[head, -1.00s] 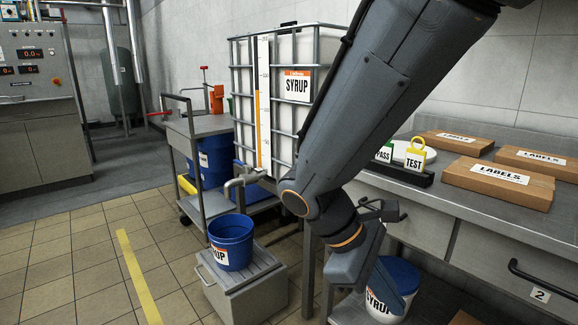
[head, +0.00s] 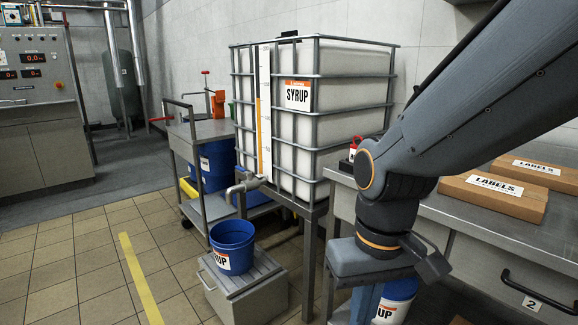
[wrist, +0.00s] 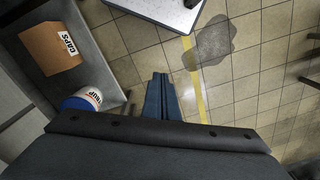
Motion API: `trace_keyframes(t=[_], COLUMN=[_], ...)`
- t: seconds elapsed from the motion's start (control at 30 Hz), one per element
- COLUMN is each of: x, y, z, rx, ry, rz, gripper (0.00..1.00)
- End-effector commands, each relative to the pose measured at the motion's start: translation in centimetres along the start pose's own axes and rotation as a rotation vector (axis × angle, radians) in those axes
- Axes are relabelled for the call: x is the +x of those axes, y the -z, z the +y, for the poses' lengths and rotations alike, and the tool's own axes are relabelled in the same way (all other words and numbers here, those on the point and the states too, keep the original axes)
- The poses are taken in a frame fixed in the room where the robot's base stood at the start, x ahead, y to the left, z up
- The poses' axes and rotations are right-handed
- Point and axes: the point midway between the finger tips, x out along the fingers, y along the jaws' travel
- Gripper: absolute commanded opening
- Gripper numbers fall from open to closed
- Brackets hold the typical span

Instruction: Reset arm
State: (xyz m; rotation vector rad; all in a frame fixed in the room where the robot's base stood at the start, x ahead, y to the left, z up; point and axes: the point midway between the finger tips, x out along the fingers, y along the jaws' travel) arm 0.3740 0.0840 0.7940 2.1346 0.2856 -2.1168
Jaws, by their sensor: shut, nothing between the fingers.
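My gripper (wrist: 160,84) shows in the wrist view with its two blue fingers together and nothing between them. It points down over the tiled floor. In the head view my arm crosses the right side, in front of the steel bench, and the fingertips are cut off by the lower edge.
A steel bench (head: 467,229) with label boxes (head: 493,193) stands at right. The caged syrup tank (head: 345,105) is behind, with a blue bucket (head: 232,240) on a low stand (head: 240,287). The wrist view shows a caps box (wrist: 52,47) and a wet patch (wrist: 211,42). Floor at left is clear.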

Motion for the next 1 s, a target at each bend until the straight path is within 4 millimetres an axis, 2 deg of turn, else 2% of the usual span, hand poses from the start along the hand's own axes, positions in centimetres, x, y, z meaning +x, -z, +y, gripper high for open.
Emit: trace_keyframes(t=[0.03, 0.17, 0.6, 0.8, 1.0], x=[-0.8, -2.0, -7.8, -9.1, -9.2], y=[-0.2, -0.2, -1.6, -2.0, -2.1], z=[0.3, 1.1, 5.8, 7.2, 7.4], rx=[0.011, 0.039, 0.18, 0.219, 0.228], ry=[-0.002, -0.008, -0.035, -0.041, -0.043], rz=[-0.002, -0.003, -0.009, -0.008, -0.008], gripper=[0.0, 0.0, 0.0, 0.0, 0.0])
